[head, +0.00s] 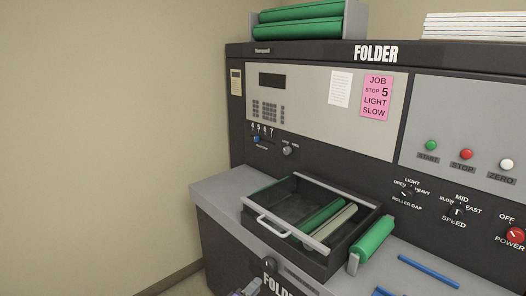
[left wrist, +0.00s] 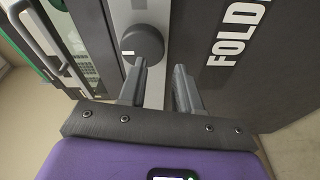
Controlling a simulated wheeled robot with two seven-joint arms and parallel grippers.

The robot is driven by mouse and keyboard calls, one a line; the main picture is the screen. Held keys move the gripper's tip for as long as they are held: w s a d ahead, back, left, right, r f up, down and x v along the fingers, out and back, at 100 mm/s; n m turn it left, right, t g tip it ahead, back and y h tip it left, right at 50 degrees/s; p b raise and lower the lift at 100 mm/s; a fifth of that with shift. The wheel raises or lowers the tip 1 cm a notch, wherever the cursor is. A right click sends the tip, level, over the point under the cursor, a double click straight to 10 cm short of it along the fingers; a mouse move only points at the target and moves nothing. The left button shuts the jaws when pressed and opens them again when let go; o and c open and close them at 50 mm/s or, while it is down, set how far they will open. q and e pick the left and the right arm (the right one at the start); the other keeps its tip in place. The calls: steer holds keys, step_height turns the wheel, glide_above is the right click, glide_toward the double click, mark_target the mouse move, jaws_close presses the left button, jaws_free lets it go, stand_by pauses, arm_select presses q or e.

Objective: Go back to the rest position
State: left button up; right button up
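The folder machine (head: 232,215) stands in front of me, with a dark round knob (head: 269,265) on its lower front. The tip of my left gripper (head: 250,288) shows at the bottom edge of the head view, just below and left of this knob. In the left wrist view the two fingers of my left gripper (left wrist: 159,72) stand apart with nothing held between them. The dark knob (left wrist: 142,44) is beyond the left finger there, and I cannot tell a clear touch. My right gripper is in neither view.
A clear-lidded tray with a white handle (head: 272,226) sits on the machine's ledge. A green roller (head: 372,240) stands to its right, with blue rods (head: 428,271) on the ledge. A pink note (head: 376,97) is on the panel. The left side shows bare wall.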

arm_select(q)
steer(key=s+a+f+m+g+y+p, duration=0.1)
steer(key=s+a+f+m+g+y, duration=0.15)
steer(key=s+f+g, duration=0.5)
steer(key=s+a+f+m+g+y+p, duration=0.1)
steer(key=s+a+f+m+g, duration=0.1)
steer(key=s, duration=1.3)
steer(key=s+a+f+m+g+y+p, duration=0.1)
steer(key=s+f+g, duration=0.3)
steer(key=s, duration=1.1)
step_height(320, 180, down, 3)
steer(key=shift+a+f+m+g+y+p, duration=0.15)
steer(key=shift+a+m+g+y+p, duration=0.2)
steer(key=shift+a+m+y, duration=0.25)
steer(key=shift+d, duration=0.1)
